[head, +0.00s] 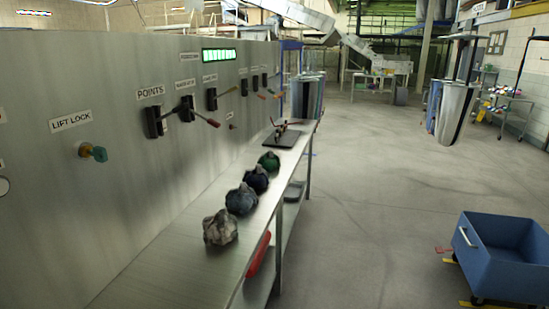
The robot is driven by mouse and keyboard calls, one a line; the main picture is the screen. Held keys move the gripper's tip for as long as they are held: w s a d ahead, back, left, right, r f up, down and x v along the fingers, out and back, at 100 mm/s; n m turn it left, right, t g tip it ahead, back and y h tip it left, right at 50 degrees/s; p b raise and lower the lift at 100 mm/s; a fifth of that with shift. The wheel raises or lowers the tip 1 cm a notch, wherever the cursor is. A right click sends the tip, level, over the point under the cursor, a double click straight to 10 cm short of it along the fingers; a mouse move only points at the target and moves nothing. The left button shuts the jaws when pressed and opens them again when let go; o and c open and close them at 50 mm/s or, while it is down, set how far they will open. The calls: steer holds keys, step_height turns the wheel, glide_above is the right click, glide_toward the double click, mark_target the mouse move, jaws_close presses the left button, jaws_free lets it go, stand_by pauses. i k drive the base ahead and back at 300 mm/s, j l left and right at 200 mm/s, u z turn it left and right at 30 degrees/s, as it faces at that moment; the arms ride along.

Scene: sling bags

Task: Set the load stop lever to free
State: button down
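A grey metal panel (110,180) on the left carries a row of levers on black mounts. The nearest lever (157,121) sits under a label reading POINTS. Beside it, a lever with a red tip (213,123) slants down to the right. Farther along, a lever with a yellowish handle (229,91) slants up to the right. Smaller levers (261,97) with orange ends follow. Their labels are too small to read, so I cannot tell which is the load stop lever or its setting. My gripper is not in view.
A metal shelf (180,262) along the panel holds several tied bags (220,228) and a dark plate (281,139). A blue cart (500,255) stands at right. The floor between is clear.

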mark_target(235, 87)
steer(key=i+l+u, duration=0.2)
steer(key=i, duration=0.45)
steer(key=i+l+u, duration=0.2)
steer(key=i, duration=0.5)
steer(key=i+l+u, duration=0.15)
steer(key=i, duration=0.5)
steer(key=i+l+u, duration=0.2)
steer(key=i+l, duration=0.2)
steer(key=i, duration=0.25)
steer(key=i+l+u, duration=0.2)
steer(key=i+l, duration=0.25)
steer(key=i, duration=0.15)
